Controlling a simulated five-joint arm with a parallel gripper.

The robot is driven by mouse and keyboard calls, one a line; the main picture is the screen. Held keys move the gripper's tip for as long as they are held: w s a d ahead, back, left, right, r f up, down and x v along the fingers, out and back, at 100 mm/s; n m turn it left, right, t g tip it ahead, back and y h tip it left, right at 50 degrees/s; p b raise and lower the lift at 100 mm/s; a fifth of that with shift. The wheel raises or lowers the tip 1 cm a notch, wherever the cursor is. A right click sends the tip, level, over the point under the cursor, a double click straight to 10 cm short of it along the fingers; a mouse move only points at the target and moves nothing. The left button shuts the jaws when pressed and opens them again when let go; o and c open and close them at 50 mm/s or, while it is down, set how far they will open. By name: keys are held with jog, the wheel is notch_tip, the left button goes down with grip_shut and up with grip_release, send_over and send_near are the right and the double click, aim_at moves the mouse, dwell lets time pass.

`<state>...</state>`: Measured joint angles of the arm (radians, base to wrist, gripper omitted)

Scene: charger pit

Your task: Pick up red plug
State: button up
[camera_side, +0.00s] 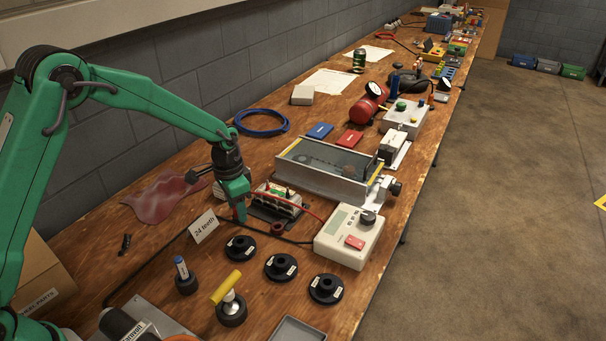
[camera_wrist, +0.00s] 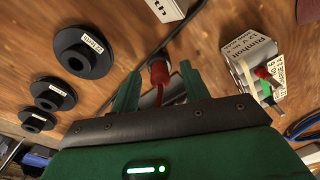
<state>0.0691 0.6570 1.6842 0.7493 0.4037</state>
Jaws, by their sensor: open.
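The red plug (camera_wrist: 160,74) shows in the wrist view between and slightly beyond my two fingertips. It has a paler end, and its lower part is partly hidden by the jaw. My gripper (camera_wrist: 158,83) has its fingers spread, with a gap visible on both sides of the plug.
Several black discs (camera_side: 281,266) lie in front. A beige meter (camera_side: 348,238) stands to the right. A dark cable runs across the wooden table under the gripper.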

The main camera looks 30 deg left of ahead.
dwell(0.3)
grip_shut()
jog(key=shift+r, duration=0.2)
jog(key=shift+r, duration=0.6)
jog(key=r, duration=0.3)
jog(key=shift+s+d+r, duration=0.1)
jog(key=shift+s+d, duration=0.15)
jog(key=shift+d, duration=0.15)
jog(key=s+d+r, duration=0.6)
jog(key=d, duration=0.2)
jog(key=shift+d+r, duration=0.15)
jog(key=shift+d, duration=0.25)
jog(key=shift+s, duration=0.1)
